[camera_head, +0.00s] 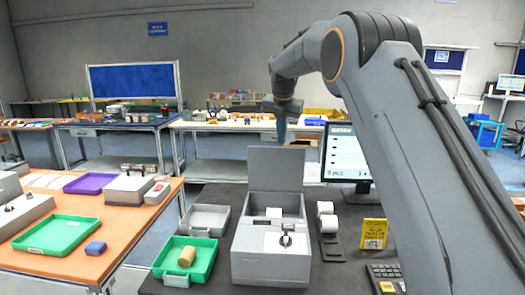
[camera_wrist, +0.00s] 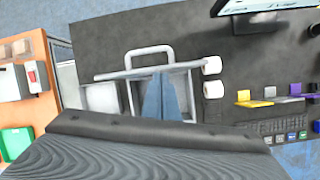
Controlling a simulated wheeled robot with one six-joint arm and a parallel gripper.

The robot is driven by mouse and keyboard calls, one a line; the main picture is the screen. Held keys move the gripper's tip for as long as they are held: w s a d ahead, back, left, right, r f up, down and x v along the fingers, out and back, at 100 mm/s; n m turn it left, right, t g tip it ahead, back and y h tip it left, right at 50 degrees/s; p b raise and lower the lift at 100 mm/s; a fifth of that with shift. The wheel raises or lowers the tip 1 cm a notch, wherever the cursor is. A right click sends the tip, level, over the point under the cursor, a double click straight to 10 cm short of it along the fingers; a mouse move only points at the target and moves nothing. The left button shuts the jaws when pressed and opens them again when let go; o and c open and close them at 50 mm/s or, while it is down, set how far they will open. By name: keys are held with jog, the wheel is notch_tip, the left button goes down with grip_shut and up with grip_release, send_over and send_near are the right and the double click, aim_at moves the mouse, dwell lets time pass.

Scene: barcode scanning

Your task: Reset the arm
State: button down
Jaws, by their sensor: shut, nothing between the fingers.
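My gripper (camera_head: 281,138) hangs at the end of my raised arm in the head view, above the open lid of a grey box-shaped machine (camera_head: 270,262). Its bluish fingers point down and are shut with nothing between them. In the wrist view the gripper (camera_wrist: 166,82) shows as two blue-grey fingers close together, in front of the machine's raised lid (camera_wrist: 150,73). The fingers hide part of the machine's inside.
White rolls (camera_head: 325,209), a monitor (camera_head: 343,152), a yellow sign (camera_head: 373,234) and a keypad (camera_head: 384,272) are on the right. An orange table (camera_head: 120,235) is at left.

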jog(key=s+d+f+m+g+b, duration=0.1)
jog(key=s+d+f+m, duration=0.2)
jog(key=s+f+m, duration=0.5)
jog(key=s+d+f+m+b, duration=0.2)
jog(key=s+f+m, duration=0.6)
jog(key=s, duration=1.4)
jog(key=s+d+f+m+g+b, duration=0.1)
jog(key=s+d+f+m, duration=0.4)
jog(key=s+m, duration=1)
notch_tip(320, 180, down, 4)
jog(key=shift+s+r+g, duration=0.15)
jog(key=shift+s+g, duration=0.15)
jog(key=shift+s, duration=0.05)
